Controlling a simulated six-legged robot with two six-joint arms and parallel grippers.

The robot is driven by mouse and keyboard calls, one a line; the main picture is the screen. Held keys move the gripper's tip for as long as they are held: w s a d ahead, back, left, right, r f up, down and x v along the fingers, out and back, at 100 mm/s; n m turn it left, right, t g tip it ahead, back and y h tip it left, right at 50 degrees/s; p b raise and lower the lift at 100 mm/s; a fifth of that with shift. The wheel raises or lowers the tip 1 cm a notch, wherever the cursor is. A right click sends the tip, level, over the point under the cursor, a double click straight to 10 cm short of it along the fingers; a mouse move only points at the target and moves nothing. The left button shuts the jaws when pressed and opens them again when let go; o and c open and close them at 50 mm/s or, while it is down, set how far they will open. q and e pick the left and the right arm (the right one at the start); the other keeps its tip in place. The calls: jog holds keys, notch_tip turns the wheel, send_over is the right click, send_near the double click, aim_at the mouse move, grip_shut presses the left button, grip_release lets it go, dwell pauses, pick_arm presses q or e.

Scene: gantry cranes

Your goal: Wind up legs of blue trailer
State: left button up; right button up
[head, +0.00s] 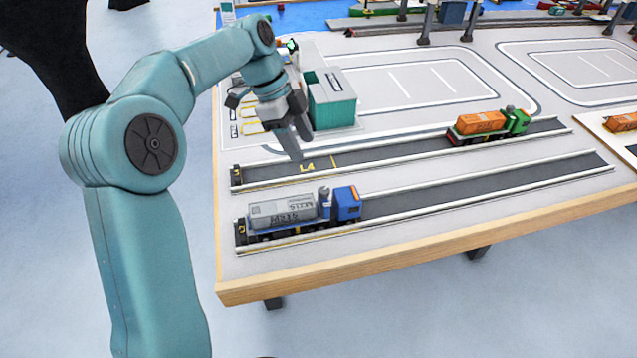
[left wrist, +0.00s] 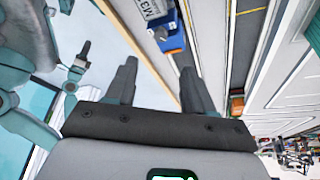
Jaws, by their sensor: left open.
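The blue truck cab (head: 347,203) stands in the front lane at its left end, with a grey tank or container (head: 283,212) on the blue trailer (head: 290,233) behind it. The trailer's legs and any crank are too small to make out. The cab also shows in the left wrist view (left wrist: 171,38), with part of the grey load (left wrist: 152,8) at the top edge. My left gripper (head: 298,145) is open and empty, up and behind the trailer in the picture, apart from it. Its two fingers also show in the left wrist view (left wrist: 158,66). My right gripper (left wrist: 79,60) shows small at the left there.
A green truck with an orange container (head: 481,123) stands in the lane behind, marked L4. A teal box (head: 331,98) stands near my left gripper. Another orange load (head: 620,122) is at the right edge. The front lane right of the blue cab is clear. The table's wooden edge (head: 400,262) runs along the front.

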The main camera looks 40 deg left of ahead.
aim_at(324, 189)
pick_arm(q)
jog(key=b+x, duration=0.1)
jog(key=x, duration=1.1)
jog(key=shift+w+d+f, duration=0.1)
jog(key=shift+d+f, duration=0.05)
jog(key=shift+f, duration=0.05)
grip_shut()
